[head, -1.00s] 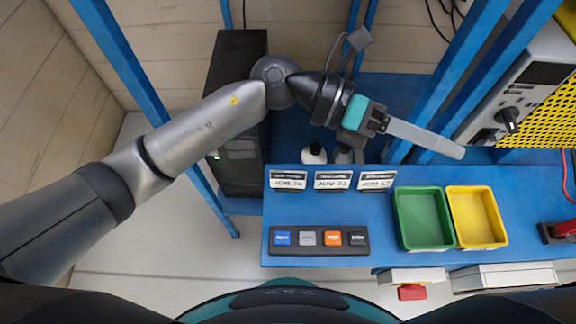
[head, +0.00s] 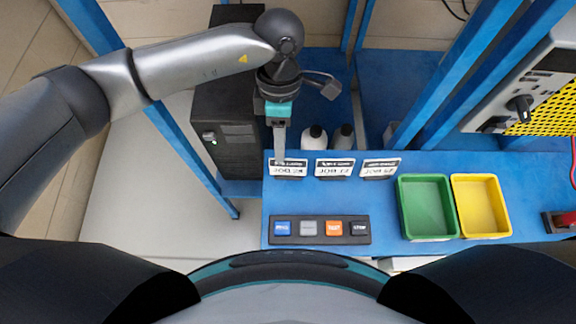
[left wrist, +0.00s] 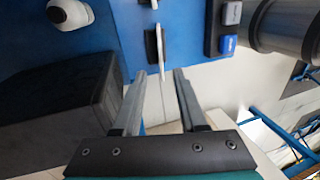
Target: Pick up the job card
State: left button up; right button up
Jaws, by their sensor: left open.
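Three white job cards with dark top bands stand in a row at the back left of the blue bench: a left card (head: 288,169), a middle card (head: 334,168) and a right card (head: 380,168). Their print is too small to read surely. My left gripper (head: 279,153) points down just behind the left card. In the left wrist view, the two fingers of my left gripper (left wrist: 160,72) are apart and empty. A card seen nearly edge-on (left wrist: 161,50) lies just beyond the fingertips, roughly in line with the gap. My right gripper is out of view.
A button strip (head: 320,230) lies in front of the cards. A green tray (head: 401,213) and a yellow tray (head: 504,213) stand to the right. Two white-and-grey bottles (head: 315,138) are behind the cards. Blue posts (head: 455,70) rise at the back.

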aim_at(282, 165)
pick_arm(q)
jog(key=x, duration=0.6)
jog(key=shift+s+d+f, duration=0.15)
jog(key=shift+f, duration=0.1)
jog(key=shift+c, duration=0.2)
grip_shut()
